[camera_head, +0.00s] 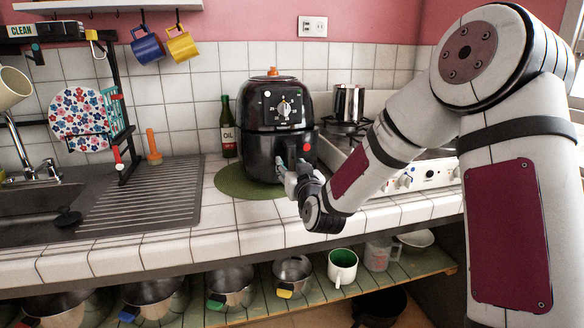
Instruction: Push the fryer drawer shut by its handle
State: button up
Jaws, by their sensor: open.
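The black air fryer (262,108) stands upright on a round green mat (232,182) on the white tiled counter. Its dial faces forward and an orange knob tops it. The fryer drawer (262,152) forms its lower front. A dark handle with a red dot (307,147) appears at the drawer's front right. How far out the drawer sits cannot be told from this angle. My gripper (290,166) is open, right in front of the drawer and just below the red dot. It hides part of the handle and drawer, and I cannot tell whether it touches them.
An oil bottle (228,128) stands left of the fryer. A stove (425,173) with a metal pot (348,102) is to the right, behind my arm. A sink and drainboard (140,197) lie left. The front counter strip is clear.

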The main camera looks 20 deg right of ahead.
grip_shut()
jog(key=w+b, duration=0.1)
jog(key=w, duration=0.2)
jog(key=shift+w+f+b, duration=0.15)
jog(key=shift+b, duration=0.25)
jog(key=shift+w+r, duration=0.2)
jog(key=shift+w, duration=0.2)
grip_release()
jog(key=s, duration=1.2)
